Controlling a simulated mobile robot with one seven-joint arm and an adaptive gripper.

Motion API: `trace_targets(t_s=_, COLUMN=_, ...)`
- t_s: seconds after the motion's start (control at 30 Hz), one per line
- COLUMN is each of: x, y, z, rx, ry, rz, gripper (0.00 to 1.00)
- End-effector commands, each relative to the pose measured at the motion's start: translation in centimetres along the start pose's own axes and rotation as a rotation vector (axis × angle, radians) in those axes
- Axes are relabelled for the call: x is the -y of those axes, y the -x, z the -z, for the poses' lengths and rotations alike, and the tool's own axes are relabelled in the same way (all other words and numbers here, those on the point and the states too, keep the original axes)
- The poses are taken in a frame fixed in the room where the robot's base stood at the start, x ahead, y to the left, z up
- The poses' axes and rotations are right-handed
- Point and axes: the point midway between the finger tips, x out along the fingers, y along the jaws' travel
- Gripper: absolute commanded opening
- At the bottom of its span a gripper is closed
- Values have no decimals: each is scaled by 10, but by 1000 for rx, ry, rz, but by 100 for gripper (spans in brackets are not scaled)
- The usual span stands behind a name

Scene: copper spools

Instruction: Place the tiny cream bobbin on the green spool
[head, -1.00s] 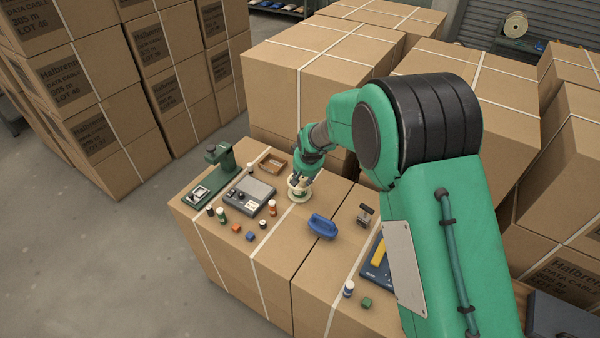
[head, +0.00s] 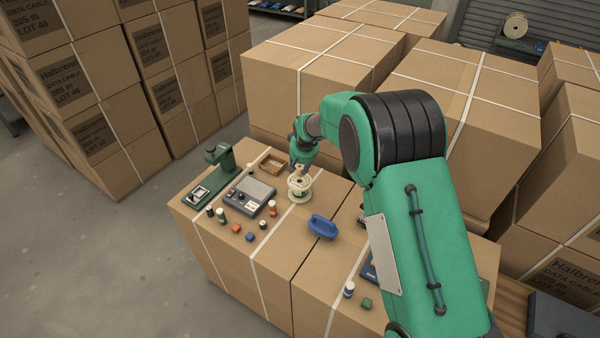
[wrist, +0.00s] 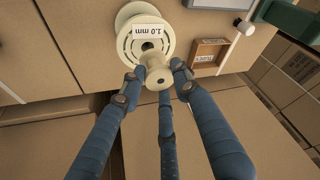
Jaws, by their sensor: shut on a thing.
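My gripper (wrist: 153,75) has its blue fingers shut on a small cream bobbin (wrist: 158,82), which looks roughly upright. In the head view the gripper (head: 301,163) and bobbin (head: 299,173) are at the large cream spool (head: 299,190). The wrist view shows that spool's flange (wrist: 128,48) with a "1.0 mm" label, partly covered by the bobbin. I cannot tell whether bobbin and spool touch.
A grey scale (head: 252,196), green stand (head: 216,176) and small brown tray (head: 272,165) lie left of the gripper. An orange-white bobbin (head: 272,208), small blocks and a blue handled object (head: 322,227) lie nearer the front. Tall cartons (head: 300,85) rise behind.

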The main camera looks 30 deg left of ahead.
Motion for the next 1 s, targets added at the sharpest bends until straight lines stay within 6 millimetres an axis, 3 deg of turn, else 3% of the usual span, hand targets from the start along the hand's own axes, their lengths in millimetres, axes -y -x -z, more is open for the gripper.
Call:
trace_targets(t_s=0.33, x=0, y=-29, z=-12, rx=0, ry=0, rz=0, gripper=9)
trace_targets(t_s=0.83, x=0, y=-35, z=-15, rx=0, ry=0, rz=0, gripper=9)
trace_targets(t_s=0.87, x=0, y=-34, z=-15, rx=0, ry=0, rz=0, gripper=35)
trace_targets(t_s=0.93, x=0, y=-34, z=-15, rx=0, ry=0, rz=0, gripper=49)
trace_targets(t_s=1.0, x=0, y=-34, z=-15, rx=0, ry=0, rz=0, gripper=50)
